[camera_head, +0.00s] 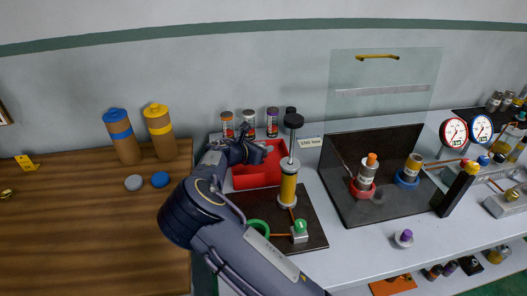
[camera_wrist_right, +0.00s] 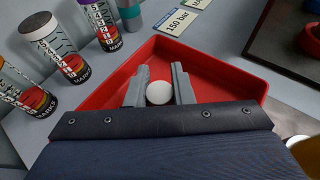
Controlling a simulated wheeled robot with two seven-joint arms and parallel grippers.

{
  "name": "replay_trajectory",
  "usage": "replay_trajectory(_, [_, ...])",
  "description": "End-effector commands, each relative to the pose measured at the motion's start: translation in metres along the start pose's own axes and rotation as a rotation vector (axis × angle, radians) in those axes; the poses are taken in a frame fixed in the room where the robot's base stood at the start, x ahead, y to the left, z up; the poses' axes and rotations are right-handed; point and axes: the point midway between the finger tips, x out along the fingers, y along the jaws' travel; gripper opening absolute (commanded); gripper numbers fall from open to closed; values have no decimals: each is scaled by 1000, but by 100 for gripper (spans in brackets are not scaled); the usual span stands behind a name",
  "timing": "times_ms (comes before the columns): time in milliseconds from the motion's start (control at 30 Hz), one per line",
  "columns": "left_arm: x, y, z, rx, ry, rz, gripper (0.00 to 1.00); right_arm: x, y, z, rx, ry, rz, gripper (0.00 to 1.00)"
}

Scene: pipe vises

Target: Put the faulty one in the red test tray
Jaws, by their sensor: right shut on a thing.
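My right gripper (camera_head: 262,151) is at the red test tray (camera_head: 257,178), in the middle of the head view. In the right wrist view the gripper (camera_wrist_right: 159,90) is shut on a part with a white round end (camera_wrist_right: 159,93). The fingers sit on either side of it, over the inside of the tray (camera_wrist_right: 212,68). The rest of the part is hidden, and I cannot tell whether it touches the tray floor. My left gripper is not in view.
Several labelled cans (camera_head: 248,123) stand behind the tray, near a 150 bar card (camera_head: 310,142). A hand pump (camera_head: 288,183) stands close at the tray's right. A green ring (camera_head: 257,229) lies in front. A clear shield (camera_head: 385,85) rises behind the dark board on the right.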

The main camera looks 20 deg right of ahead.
Motion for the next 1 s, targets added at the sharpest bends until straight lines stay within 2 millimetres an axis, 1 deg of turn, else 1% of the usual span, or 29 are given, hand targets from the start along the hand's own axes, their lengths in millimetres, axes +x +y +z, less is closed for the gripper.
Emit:
replay_trajectory(33, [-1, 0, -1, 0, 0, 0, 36, 3, 0, -8, -5, -2, -2, 0])
replay_trajectory(100, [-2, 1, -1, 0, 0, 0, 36, 6, 0, -14, -3, -1, -1, 0])
replay_trajectory(367, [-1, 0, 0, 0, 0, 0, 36, 7, 0, -16, 0, 0, 0, 0])
replay_trajectory(400, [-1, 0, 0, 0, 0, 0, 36, 7, 0, -17, 0, 1, 0, 24])
replay_trajectory(533, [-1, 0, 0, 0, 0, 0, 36, 7, 0, -16, 0, 1, 0, 41])
replay_trajectory(567, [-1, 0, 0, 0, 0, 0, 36, 7, 0, -16, 0, 1, 0, 43])
replay_trajectory(867, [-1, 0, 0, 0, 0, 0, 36, 4, 0, -16, 0, 1, 1, 43])
replay_trajectory(933, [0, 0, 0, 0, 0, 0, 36, -1, 1, -16, 1, 1, 2, 43])
replay_trajectory(1000, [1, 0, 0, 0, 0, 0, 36, -10, 1, -16, 2, 1, 4, 43])
